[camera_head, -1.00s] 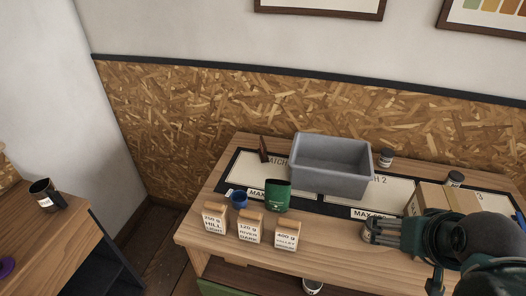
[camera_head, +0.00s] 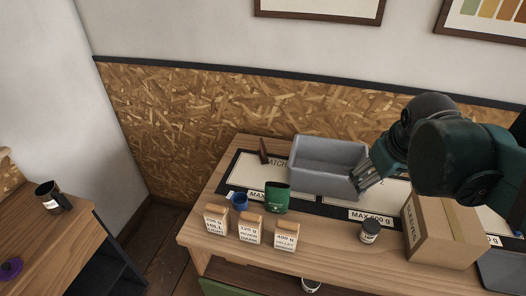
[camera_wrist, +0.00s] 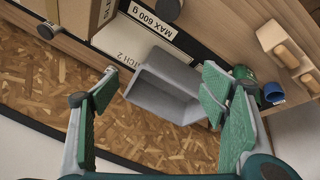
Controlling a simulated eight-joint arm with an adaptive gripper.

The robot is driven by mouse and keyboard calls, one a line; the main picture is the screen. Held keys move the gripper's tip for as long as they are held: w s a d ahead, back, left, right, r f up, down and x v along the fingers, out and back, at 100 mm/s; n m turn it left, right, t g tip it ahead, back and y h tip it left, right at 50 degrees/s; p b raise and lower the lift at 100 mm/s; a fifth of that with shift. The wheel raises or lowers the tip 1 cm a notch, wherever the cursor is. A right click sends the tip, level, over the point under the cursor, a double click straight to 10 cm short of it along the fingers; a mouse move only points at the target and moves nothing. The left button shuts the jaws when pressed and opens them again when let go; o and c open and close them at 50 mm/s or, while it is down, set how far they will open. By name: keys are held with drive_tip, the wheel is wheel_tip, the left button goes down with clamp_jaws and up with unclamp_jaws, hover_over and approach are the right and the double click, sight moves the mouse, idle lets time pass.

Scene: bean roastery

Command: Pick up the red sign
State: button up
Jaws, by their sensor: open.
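A small dark red upright piece, seemingly the red sign (camera_head: 264,151), stands at the back left of the table, at the edge of a black-bordered card and left of the grey bin (camera_head: 318,176). It is seen nearly edge-on, so no writing on it can be read. My gripper (camera_head: 366,180) is to the right of the sign, at the right end of the bin, with the bin between them. In the wrist view my gripper (camera_wrist: 160,88) has its green-padded fingers wide apart and empty, with the bin (camera_wrist: 165,90) showing between them. I cannot make out the sign there.
In front of the sign stand a green tin (camera_head: 277,198), a blue cup (camera_head: 239,201) and several labelled bags (camera_head: 250,228). A cardboard box (camera_head: 445,238) stands at the right, with a dark jar (camera_head: 370,231) beside it. An OSB-panelled wall (camera_head: 200,120) rises behind the table.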

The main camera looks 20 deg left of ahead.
drive_tip(key=w+a+r+n+g+p, duration=0.15)
drive_tip(key=w+a+n, duration=0.25)
drive_tip(key=w+a, duration=0.5)
drive_tip(key=n+g+h+p, duration=0.2)
drive_tip(key=n+h+p, duration=0.2)
drive_tip(key=n+p, duration=0.65)
hover_over(262, 147)
drive_tip(key=a+b, duration=0.2)
drive_tip(key=f, duration=0.5)
drive_tip(key=f+n, duration=0.1)
drive_tip(key=f, duration=0.5)
drive_tip(key=f+n, duration=0.1)
drive_tip(key=f, duration=0.4)
drive_tip(key=shift+s+d+f, duration=0.15)
drive_tip(key=shift+s+f, duration=0.1)
drive_tip(key=shift+s, duration=0.05)
drive_tip(key=shift+a+f+n, duration=0.35)
drive_tip(key=shift+a+f, duration=0.05)
drive_tip(key=shift+f, duration=0.1)
drive_tip(key=shift+x, duration=1.2)
drive_tip(key=shift+w+f, duration=0.1)
